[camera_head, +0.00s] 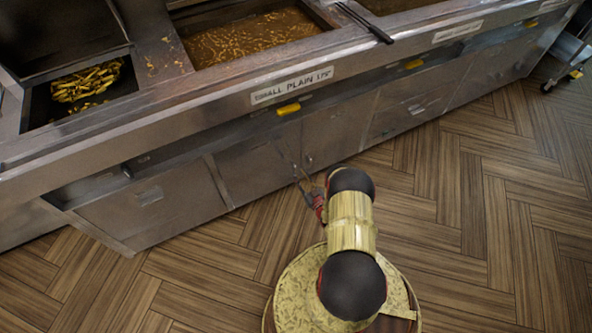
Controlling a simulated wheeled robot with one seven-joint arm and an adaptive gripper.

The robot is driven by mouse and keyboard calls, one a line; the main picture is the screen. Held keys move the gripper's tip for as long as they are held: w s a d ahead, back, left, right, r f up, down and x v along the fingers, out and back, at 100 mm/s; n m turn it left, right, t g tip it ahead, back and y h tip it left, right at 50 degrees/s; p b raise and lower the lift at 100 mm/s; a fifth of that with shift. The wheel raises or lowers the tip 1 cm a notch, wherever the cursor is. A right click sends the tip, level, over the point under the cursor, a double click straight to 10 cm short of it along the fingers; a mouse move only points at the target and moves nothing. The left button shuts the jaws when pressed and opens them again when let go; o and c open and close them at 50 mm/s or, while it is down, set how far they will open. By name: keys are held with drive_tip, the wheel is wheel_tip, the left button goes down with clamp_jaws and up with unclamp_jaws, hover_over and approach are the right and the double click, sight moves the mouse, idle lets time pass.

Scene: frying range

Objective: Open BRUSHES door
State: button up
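Several steel cabinet doors line the front of the frying range, and all look shut. One is the wide left door (155,202) with a small plate on it. Another is the middle door (252,168), and beside it is the door to its right (338,130). I cannot read the word BRUSHES on any of them. My gripper (300,179) is small and dark, low in front of the seam between the middle doors. My arm partly hides it. I cannot tell whether its fingers touch a door or handle, or whether they are open.
The range top holds a basket bay with fries (86,84) and an oil vat (250,38). Wooden floor (470,220) is clear at right. A wheeled cart (570,55) stands far right.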

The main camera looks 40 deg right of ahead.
drive_tip(key=shift+b+x, duration=0.65)
drive_tip(key=shift+x, duration=1.8)
drive_tip(key=c, duration=0.3)
drive_tip(key=c, duration=0.4)
clamp_jaws()
